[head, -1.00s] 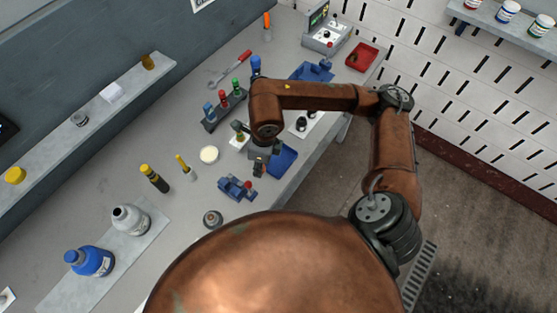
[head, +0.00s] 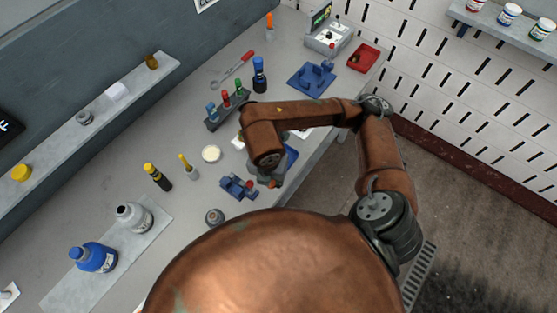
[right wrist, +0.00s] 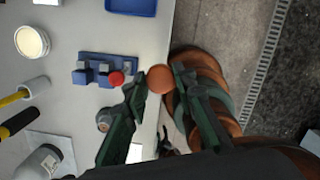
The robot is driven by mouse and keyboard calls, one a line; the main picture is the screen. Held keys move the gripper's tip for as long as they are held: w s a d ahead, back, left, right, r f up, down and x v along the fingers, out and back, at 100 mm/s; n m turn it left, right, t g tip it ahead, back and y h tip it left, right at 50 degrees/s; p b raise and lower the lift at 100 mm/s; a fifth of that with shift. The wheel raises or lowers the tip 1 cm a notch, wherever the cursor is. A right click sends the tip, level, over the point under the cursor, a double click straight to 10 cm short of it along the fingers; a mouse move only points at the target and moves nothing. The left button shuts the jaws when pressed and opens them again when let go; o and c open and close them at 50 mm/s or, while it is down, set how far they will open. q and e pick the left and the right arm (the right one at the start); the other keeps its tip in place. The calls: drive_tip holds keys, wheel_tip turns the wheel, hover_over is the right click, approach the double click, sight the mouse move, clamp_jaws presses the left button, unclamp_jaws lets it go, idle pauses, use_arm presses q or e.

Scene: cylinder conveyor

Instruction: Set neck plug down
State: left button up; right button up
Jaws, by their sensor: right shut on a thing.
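My right gripper (right wrist: 158,88) shows in the right wrist view with its two dark green fingers a little apart. A round copper-brown piece (right wrist: 160,78), which looks like the neck plug, sits between the fingertips, and the gripper is shut on it. In the head view the right gripper (head: 270,178) is mostly hidden under my wrist. It hangs near the table's front edge, just right of a blue fixture (head: 238,187) with a red knob. The fixture also shows in the wrist view (right wrist: 95,72), left of the held piece and apart from it. My left gripper is not in view.
A cream round dish (head: 211,154), a yellow-handled tool (head: 157,177) and a small grey round part (head: 214,217) stand around the fixture. A rack of coloured-top pieces (head: 224,113) and a blue-capped bottle (head: 259,75) stand behind. A blue tray (right wrist: 132,6) lies nearby.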

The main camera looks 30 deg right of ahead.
drive_tip(key=w+d+f, duration=0.2)
drive_tip(key=w, duration=0.1)
drive_tip(key=w+d+f, duration=0.2)
drive_tip(key=w+f, duration=0.1)
drive_tip(key=w+d+f, duration=0.3)
drive_tip(key=w, duration=0.1)
drive_tip(key=shift+f, duration=0.1)
drive_tip(key=shift+w+d+f, duration=0.3)
drive_tip(key=shift+w+f, duration=0.1)
drive_tip(key=shift+f, duration=0.25)
wheel_tip(320, 180, down, 3)
drive_tip(key=shift+w+d+f+p, duration=0.1)
drive_tip(key=shift+p, duration=0.5)
drive_tip(key=shift+f, duration=0.1)
drive_tip(key=shift+f, duration=0.15)
drive_tip(key=o, duration=0.8)
